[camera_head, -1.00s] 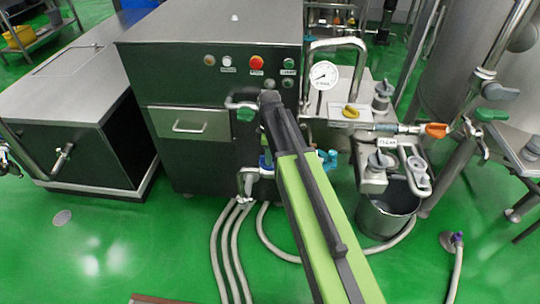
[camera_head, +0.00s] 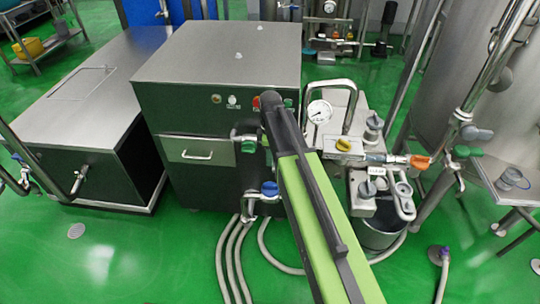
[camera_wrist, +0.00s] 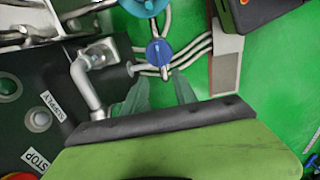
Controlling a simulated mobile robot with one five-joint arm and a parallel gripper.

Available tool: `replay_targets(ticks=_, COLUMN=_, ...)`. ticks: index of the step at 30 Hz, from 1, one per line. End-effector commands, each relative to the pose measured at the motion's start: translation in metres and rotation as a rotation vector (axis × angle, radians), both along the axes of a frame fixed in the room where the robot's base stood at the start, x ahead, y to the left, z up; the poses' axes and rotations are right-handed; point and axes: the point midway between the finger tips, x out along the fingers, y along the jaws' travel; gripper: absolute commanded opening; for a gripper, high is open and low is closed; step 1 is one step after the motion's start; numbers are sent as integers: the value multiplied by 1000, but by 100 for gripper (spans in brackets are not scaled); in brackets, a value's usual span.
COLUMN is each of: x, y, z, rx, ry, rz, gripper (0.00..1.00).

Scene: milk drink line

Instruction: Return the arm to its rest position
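My arm (camera_head: 318,220), green with a black strip, stretches forward from the bottom of the head view to the front of a dark control cabinet. Its far end covers part of the cabinet's button row, and my gripper is hidden there. In the wrist view my gripper (camera_wrist: 160,88) shows as two greyish, see-through fingers beyond the black and green link. The fingers stand apart with nothing seen between them. Hoses and a blue-handled valve (camera_wrist: 159,53) lie beyond them.
The dark cabinet (camera_head: 200,120) stands ahead, with a pressure gauge (camera_head: 319,111) and valve piping on its right. Pale hoses (camera_head: 232,262) run over the green floor. Open floor (camera_head: 130,265) lies front left.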

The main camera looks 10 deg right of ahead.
Motion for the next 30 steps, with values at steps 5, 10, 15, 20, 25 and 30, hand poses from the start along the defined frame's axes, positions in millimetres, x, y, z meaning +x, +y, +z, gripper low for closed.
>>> replay_targets(ticks=5, x=0, y=0, z=1, rx=0, ry=0, rz=0, gripper=34)
replay_targets(ticks=10, x=0, y=0, z=1, rx=0, ry=0, rz=0, gripper=34)
replay_targets(ticks=15, x=-4, y=-1, z=1, rx=0, ry=0, rz=-2, gripper=34)
replay_targets(ticks=20, x=-46, y=-4, z=1, rx=0, ry=0, rz=-63, gripper=34)
replay_targets(ticks=25, x=-109, y=-6, z=1, rx=-1, ry=0, rz=-505, gripper=34)
replay_targets(ticks=30, x=-142, y=-6, z=1, rx=-3, ry=-1, rz=-976, gripper=34)
